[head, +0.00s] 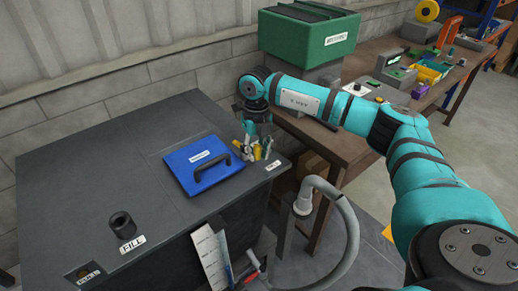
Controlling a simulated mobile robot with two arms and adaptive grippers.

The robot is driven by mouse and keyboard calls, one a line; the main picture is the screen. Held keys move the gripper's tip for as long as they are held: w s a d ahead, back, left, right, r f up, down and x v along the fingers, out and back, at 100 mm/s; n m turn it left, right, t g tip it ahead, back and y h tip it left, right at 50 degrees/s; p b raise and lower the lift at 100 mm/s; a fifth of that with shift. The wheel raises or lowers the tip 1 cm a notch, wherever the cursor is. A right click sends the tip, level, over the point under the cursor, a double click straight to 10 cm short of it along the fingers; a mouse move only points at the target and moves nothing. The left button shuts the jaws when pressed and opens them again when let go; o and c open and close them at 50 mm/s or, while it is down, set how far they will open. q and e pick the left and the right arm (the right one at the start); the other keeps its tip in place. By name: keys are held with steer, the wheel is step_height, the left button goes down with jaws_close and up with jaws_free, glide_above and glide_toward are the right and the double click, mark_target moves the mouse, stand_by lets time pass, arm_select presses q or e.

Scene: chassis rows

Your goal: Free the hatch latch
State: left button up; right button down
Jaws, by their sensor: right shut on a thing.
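The blue hatch (203,164) lies flat and closed on the dark grey tank top (85,180). It has a black handle (212,166) and a white label. My right gripper (252,153) points down at the hatch's right edge, near the tank's back right corner. It is shut on the hatch latch, a small part with yellow (258,153) showing around the fingers. The fingers hide much of the latch, so its exact position is hard to tell. My left gripper is not in view.
A black filler neck (122,224) stands at the tank's front, by a FILL label. A grey hose (350,225) loops beside the tank's right side. The tank's left top is clear.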

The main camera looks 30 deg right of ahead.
steer(key=shift+w+a+r+m, duration=0.1)
steer(key=shift+a+m, duration=0.05)
steer(key=shift+m, duration=0.35)
steer(key=shift+a+r+m, duration=0.1)
steer(key=shift+m, duration=0.4)
steer(key=c, duration=1.4)
jaws_free()
steer(key=shift+o, duration=1.1)
steer(key=shift+f, duration=0.15)
steer(key=shift+a, duration=0.1)
step_height(320, 180, up, 12)
